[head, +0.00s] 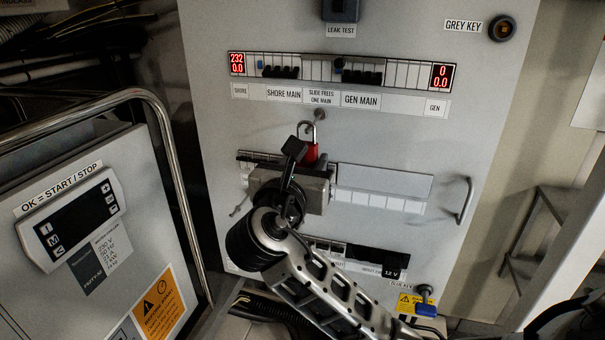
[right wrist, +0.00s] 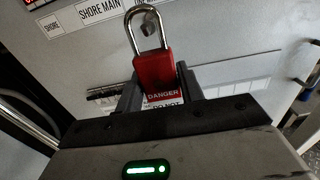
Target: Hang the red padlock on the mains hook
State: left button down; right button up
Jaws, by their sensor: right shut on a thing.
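The red padlock (head: 311,153) is upright in front of the panel, its silver shackle pointing up. My right gripper (head: 304,157) is shut on its red body. In the right wrist view the padlock (right wrist: 153,68) sits between the two dark fingers (right wrist: 158,88), with a DANGER label on its lower part. The mains hook (head: 320,114) is a small metal peg below the "slide frees one main" label, just above and right of the shackle. In the right wrist view the peg (right wrist: 149,24) shows inside the shackle loop; I cannot tell whether it passes through. My left gripper is not in view.
The panel (head: 210,120) carries a breaker row (head: 340,72) above and a metal handle (head: 465,201) at the right. A blue padlock (head: 426,302) hangs low right. A control box (head: 85,220) and a bent tube rail (head: 175,150) stand at the left.

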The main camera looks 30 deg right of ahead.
jog(key=shift+w+d+f+b, duration=0.15)
jog(key=shift+w+d+b, duration=0.2)
jog(key=shift+d+b, duration=0.1)
jog(key=shift+w+d+p, duration=0.15)
jog(key=shift+p, duration=0.3)
jog(key=shift+w+d+f, duration=0.15)
jog(key=shift+d, duration=0.05)
jog(key=shift+p, duration=0.55)
jog(key=shift+w+d+f, duration=0.1)
jog(key=shift+f, duration=0.1)
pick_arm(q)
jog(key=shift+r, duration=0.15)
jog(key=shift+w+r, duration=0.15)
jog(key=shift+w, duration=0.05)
pick_arm(e)
jog(key=o, duration=1.2)
jog(key=shift+c, duration=0.2)
